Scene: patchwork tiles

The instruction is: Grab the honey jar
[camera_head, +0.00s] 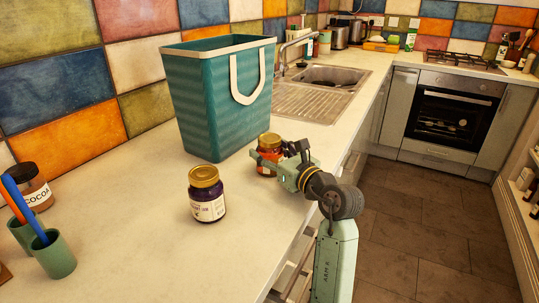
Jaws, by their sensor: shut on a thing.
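An amber-orange jar with a gold lid (269,148), which looks like the honey jar, stands upright at the front edge side of the counter, close to the teal basket. My gripper (268,162) reaches it from the right and is shut around its body, with the lid above the fingers. Part of the jar and its label are hidden behind the gripper. A dark purple jar with a gold lid and a pale label (207,194) stands to the left, apart from my gripper.
The tall teal basket with a white handle (215,95) stands just behind the held jar. A cocoa jar (32,187) and green cups with pens (52,254) are at far left. The counter's front left (150,250) is clear. The sink (330,78) lies beyond.

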